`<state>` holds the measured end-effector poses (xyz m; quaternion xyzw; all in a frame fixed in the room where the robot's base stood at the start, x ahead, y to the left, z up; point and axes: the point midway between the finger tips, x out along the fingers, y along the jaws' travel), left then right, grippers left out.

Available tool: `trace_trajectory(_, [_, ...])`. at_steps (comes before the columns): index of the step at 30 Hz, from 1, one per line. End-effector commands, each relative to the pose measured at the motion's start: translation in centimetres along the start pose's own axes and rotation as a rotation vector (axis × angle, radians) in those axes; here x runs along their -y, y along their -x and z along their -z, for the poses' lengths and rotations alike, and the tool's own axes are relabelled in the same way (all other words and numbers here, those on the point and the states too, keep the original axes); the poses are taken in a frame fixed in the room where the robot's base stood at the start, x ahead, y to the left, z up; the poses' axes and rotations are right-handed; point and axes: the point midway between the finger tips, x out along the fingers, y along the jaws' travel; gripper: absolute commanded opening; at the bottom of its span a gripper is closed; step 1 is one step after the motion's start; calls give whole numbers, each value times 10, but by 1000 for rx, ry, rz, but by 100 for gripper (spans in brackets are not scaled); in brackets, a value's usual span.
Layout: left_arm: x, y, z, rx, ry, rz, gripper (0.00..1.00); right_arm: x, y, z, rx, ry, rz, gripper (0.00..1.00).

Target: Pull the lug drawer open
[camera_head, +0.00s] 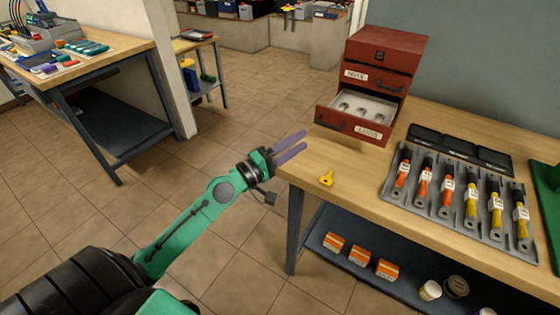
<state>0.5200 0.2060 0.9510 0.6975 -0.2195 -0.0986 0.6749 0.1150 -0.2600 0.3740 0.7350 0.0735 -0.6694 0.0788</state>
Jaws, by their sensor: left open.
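The lug drawer (345,125) is the lowest drawer of a small dark red chest (387,45) on the workbench at the right. It stands pulled out, with a pale insert and several metal pieces showing inside. Its front carries a dark handle at the left and a label reading "LUGS". My left gripper (290,148) comes in from the left, with two purple fingers just left of the drawer front. It is open, with nothing visible between its fingers, and appears apart from the handle. My right gripper is not in view.
A yellow key-like piece (326,179) lies near the workbench (350,205) edge. A grey tray (462,226) with several orange- and yellow-handled tools is at the right. Orange boxes (360,256) and jars sit on the lower shelf. The floor at left is clear.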

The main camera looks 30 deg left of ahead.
Motion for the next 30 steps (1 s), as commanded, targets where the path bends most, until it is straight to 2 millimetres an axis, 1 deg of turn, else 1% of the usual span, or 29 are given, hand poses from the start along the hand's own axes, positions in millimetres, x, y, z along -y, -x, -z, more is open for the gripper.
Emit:
trace_trajectory(1, [12,15,-2,3,-2,5,44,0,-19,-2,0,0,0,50])
trace_trajectory(3, [12,32,-2,2,0,4,44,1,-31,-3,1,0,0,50])
trace_trajectory(6, [10,50,-1,1,3,1,44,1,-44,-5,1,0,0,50])
trace_trajectory(9, [5,61,-1,0,1,0,44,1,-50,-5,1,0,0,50])
trace_trajectory(15, [0,64,-1,2,0,0,44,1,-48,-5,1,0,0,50])
trace_trajectory(25, [0,63,-1,2,-2,2,44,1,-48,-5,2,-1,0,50])
trace_trajectory(26, [2,63,-2,6,-9,7,44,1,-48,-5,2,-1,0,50])
trace_trajectory(28, [14,64,-10,35,-63,49,44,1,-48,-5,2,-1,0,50])
trace_trajectory(29, [24,66,-16,57,-106,82,44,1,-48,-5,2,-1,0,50])
trace_trajectory(30, [40,69,-27,99,-183,143,44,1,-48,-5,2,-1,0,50])
